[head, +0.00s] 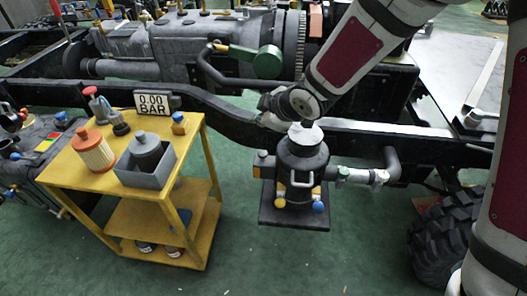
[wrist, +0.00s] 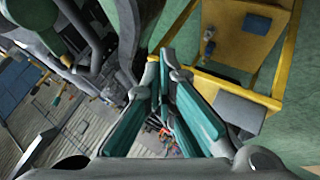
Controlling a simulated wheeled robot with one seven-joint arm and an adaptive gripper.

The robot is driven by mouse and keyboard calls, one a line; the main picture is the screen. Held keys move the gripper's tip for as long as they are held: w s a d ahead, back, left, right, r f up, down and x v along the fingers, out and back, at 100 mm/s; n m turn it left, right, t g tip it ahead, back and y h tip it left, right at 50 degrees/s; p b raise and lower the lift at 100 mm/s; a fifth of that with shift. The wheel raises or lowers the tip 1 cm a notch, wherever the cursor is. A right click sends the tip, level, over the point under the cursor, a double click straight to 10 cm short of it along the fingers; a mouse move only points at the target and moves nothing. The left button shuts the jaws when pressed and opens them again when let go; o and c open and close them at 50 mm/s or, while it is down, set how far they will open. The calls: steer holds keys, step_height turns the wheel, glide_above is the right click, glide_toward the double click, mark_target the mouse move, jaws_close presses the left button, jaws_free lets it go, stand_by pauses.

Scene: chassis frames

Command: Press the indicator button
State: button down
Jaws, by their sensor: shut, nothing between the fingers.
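A white display reading "0.00 BAR" (head: 149,101) stands at the back edge of the yellow cart, facing the head camera. I cannot make out a distinct indicator button on it. In the head view my wrist hangs right of the cart, by the dark canister; the fingertips are hard to make out there.
The yellow cart (head: 197,133) also bears an orange filter (head: 93,151) and a grey bin (head: 160,173) holding a dark cylinder. A black canister (head: 302,165) with pipes stands close to my wrist. The chassis rail (head: 230,115) runs behind. Green floor lies between cart and canister.

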mark_target(261, 154)
steer(key=shift+f, duration=0.1)
step_height(261, 154, down, 9)
steer(key=b, duration=0.9)
stand_by(1.3)
steer(key=shift+f+b, duration=0.25)
steer(key=shift+b, duration=0.15)
steer(key=shift+f+b, duration=0.7)
stand_by(0.9)
steer(key=shift+r+p, duration=1.05)
steer(key=shift+r, duration=0.1)
steer(key=shift+r+p, duration=2.35)
steer(key=shift+r, duration=0.1)
